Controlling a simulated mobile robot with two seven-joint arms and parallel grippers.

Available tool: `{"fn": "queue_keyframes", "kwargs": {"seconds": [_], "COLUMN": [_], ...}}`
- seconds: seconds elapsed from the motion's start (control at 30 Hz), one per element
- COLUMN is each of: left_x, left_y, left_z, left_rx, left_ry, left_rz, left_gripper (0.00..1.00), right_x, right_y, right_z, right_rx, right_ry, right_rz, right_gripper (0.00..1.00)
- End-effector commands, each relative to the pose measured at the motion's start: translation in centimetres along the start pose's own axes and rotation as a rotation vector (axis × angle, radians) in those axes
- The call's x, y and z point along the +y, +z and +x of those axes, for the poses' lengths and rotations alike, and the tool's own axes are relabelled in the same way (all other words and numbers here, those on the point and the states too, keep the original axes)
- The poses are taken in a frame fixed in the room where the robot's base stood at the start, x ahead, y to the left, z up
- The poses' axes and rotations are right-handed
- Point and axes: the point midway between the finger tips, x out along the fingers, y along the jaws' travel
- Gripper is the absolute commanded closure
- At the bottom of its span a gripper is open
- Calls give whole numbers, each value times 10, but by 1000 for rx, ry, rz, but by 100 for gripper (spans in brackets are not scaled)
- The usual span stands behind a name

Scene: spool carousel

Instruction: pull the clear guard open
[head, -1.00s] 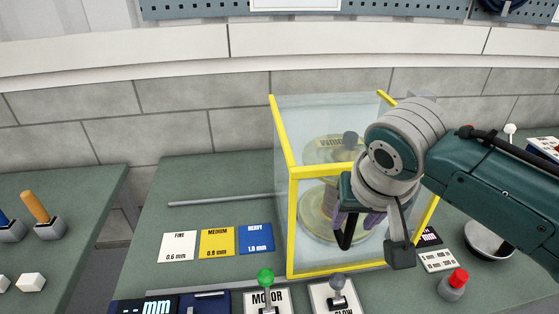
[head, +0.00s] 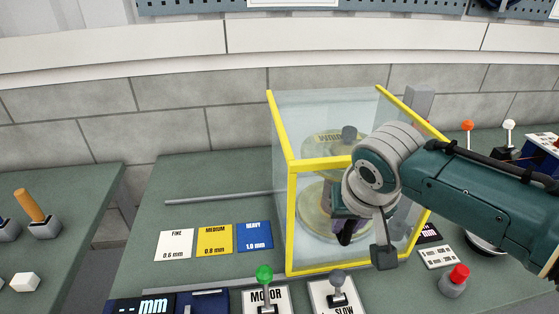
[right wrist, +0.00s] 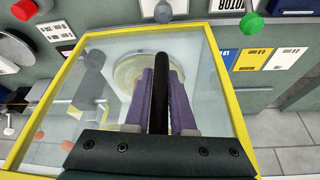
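The clear guard (head: 292,220) is a see-through box with yellow edges on the bench, and its panel also fills the right wrist view (right wrist: 235,115). Its front panel looks in place in the frame. Round pale spools (head: 318,215) show blurred behind it. My right gripper (head: 347,227) is at the front panel. In the right wrist view its purple fingers (right wrist: 160,105) lie on both sides of the guard's black bar handle (right wrist: 161,70), close against it. In the head view my wrist hides most of the handle. My left gripper is not in view.
A green-topped lever (head: 265,274) and a grey-topped lever (head: 338,280) stand close in front of the guard. A red button (head: 458,275) is at the right front. Flat FINE, MEDIUM and HEAVY cards (head: 215,241) lie left of the guard.

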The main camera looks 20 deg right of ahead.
Motion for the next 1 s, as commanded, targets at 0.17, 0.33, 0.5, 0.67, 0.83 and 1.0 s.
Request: {"fn": "queue_keyframes", "kwargs": {"seconds": [0.17,0.33,0.5,0.67,0.83,1.0], "left_x": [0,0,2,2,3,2], "left_y": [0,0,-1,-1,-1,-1], "left_z": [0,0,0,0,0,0], "left_rx": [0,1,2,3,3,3], "left_ry": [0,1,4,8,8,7], "left_rz": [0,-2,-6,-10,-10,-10], "left_gripper": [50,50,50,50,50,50], "right_x": [0,0,0,0,0,0], "right_y": [0,0,0,0,0,0], "right_z": [0,0,0,0,0,0], "right_rx": [0,0,0,0,0,0], "right_ry": [0,0,1,1,1,1], "right_rz": [0,0,0,0,0,0], "right_gripper": [99,100,100,100,100,100]}}
